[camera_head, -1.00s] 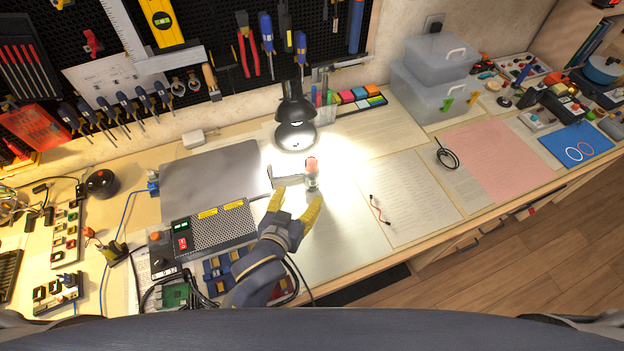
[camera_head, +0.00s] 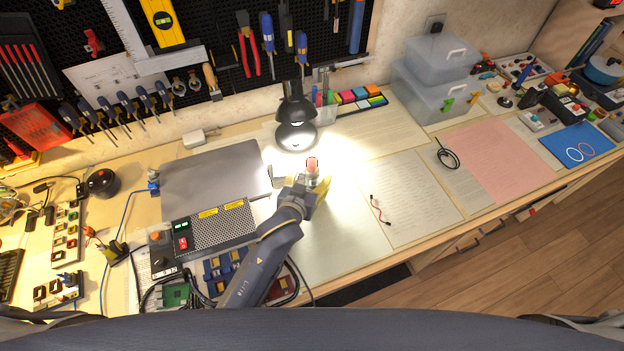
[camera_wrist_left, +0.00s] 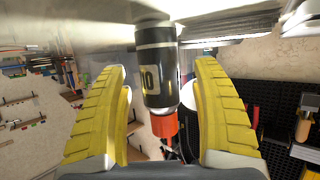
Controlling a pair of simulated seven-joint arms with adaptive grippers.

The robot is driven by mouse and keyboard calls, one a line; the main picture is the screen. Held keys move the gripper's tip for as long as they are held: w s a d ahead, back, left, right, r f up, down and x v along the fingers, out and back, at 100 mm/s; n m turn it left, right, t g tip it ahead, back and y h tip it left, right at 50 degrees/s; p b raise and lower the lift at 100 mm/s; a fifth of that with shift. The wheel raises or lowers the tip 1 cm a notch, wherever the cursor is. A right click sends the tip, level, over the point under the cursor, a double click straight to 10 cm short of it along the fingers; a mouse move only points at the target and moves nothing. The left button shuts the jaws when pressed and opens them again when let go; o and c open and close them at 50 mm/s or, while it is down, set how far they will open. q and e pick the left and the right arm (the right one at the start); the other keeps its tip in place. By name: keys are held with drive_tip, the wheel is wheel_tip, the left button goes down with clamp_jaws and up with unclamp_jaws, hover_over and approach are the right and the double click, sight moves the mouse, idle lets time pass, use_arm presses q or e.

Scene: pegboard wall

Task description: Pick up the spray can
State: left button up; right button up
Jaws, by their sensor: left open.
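The spray can (camera_head: 312,166) stands upright on the workbench under the lamp, with its orange-red cap on top. In the left wrist view the can (camera_wrist_left: 157,68) has a dark body with a pale label and an orange cap, and lies between the yellow fingers. My left gripper (camera_head: 311,185) is at the can, its fingers spread on either side. In the left wrist view the gripper (camera_wrist_left: 160,105) shows open, with a gap between each finger and the can. The lower part of the can is hidden by the gripper in the head view. My right gripper is not in view.
A lit desk lamp (camera_head: 296,136) stands just behind the can. A perforated metal box (camera_head: 222,229) is left of my arm, and a grey mat (camera_head: 210,178) lies behind it. Papers (camera_head: 408,198) lie to the right, where the bench is mostly clear.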

use_arm(q)
drive_tip(key=shift+w+d+f, duration=0.2)
drive_tip(key=shift+w+f, duration=0.05)
drive_tip(key=shift+w, duration=0.3)
drive_tip(key=c, duration=1.4)
